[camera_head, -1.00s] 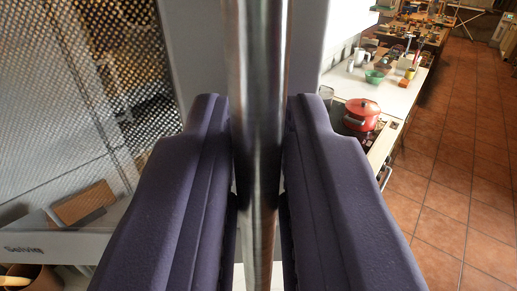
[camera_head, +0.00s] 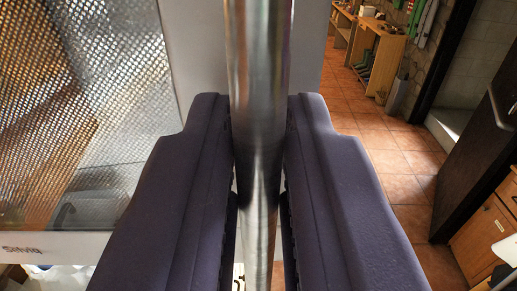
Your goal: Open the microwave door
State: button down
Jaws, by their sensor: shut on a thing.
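The microwave door (camera_head: 85,120) fills the left of the view, with a dotted mesh window and a pale grey frame. Its upright metal handle (camera_head: 258,70) runs from the top to the bottom of the view in the middle. My gripper (camera_head: 259,115) has its two purple fingers shut on the handle, one on each side. The door's right frame edge shows behind the fingers. The microwave's body cannot be made out here, and the fingers hide the lower part of the door frame.
To the right lies a red tiled floor (camera_head: 395,165), mostly clear. A dark open door (camera_head: 478,150) stands at the right, with a wooden drawer cabinet (camera_head: 485,235) below it. Wooden shelving (camera_head: 378,50) stands at the far back.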

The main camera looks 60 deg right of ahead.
jog(key=s+a+m+g, duration=0.1)
jog(key=s+a, duration=0.1)
jog(key=a, duration=0.5)
jog(key=shift+s+a+r+h, duration=0.15)
jog(key=shift+s+a+h, duration=0.15)
jog(key=shift+s+h, duration=0.1)
jog(key=c, duration=1.3)
grip_release()
jog(key=shift+c, duration=0.2)
jog(key=p+v, duration=0.1)
jog(key=v, duration=0.6)
jog(key=shift+a, duration=0.4)
